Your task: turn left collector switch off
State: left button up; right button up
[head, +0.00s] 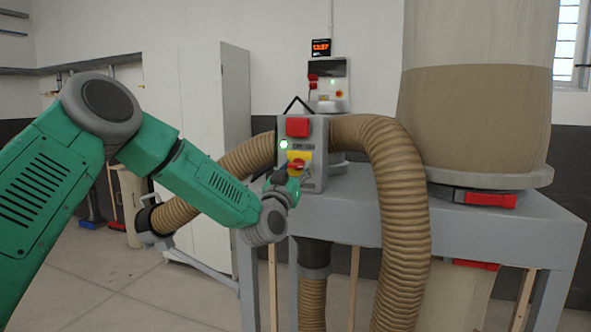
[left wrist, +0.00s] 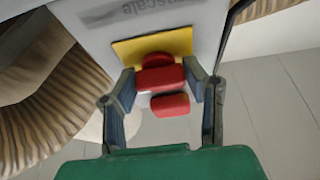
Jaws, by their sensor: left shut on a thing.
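The left collector switch is a red knob (head: 298,165) on a yellow plate (head: 304,156), on the front of a grey control box (head: 316,150). A lit green lamp (head: 283,144) and a red block (head: 297,127) are above it. My left gripper (head: 293,176) is at the knob, partly covering it. In the left wrist view the red knob (left wrist: 160,78) is between the two fingers of my left gripper (left wrist: 167,90), which are shut on it. The yellow plate (left wrist: 152,47) shows behind it. My right gripper is not in view.
Ribbed tan hoses (head: 402,220) curve out from both sides of the box. A grey stand (head: 490,228) carries a large collector drum (head: 475,125) at the right. A second control box (head: 329,83) is behind. A pale cabinet (head: 190,110) stands at the back left.

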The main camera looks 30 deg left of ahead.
pick_arm(q)
jog(key=shift+f+n+y+b, duration=0.25)
jog(key=shift+n+y+b, duration=0.4)
jog(key=shift+n, duration=0.25)
jog(key=n+y+b, duration=0.1)
jog(key=n, duration=0.1)
jog(key=n+g+y+b, duration=0.1)
jog(key=n+b, duration=0.1)
jog(key=shift+f+n, duration=0.1)
jog(key=shift+n, duration=0.2)
jog(key=n+g+b, duration=0.1)
jog(key=n, duration=0.1)
jog(key=n+y+b, duration=0.1)
jog(key=shift+n+g+y, duration=0.25)
jog(key=shift+n+g, duration=0.15)
jog(key=n+g+y+b, duration=0.1)
jog(key=n, duration=0.2)
jog(key=shift+d+b, duration=0.1)
jog(key=shift+b, duration=0.3)
jog(key=n+g+b, duration=0.1)
jog(key=n+g, duration=0.1)
jog(key=n, duration=0.2)
jog(key=shift+n, duration=0.3)
jog(key=shift+n+g+b, duration=0.7)
jog(key=shift+n+g, duration=0.1)
jog(key=shift+n, duration=1.4)
jog(key=o, duration=1.1)
jog(key=shift+o, duration=0.2)
jog(key=shift+w, duration=0.1)
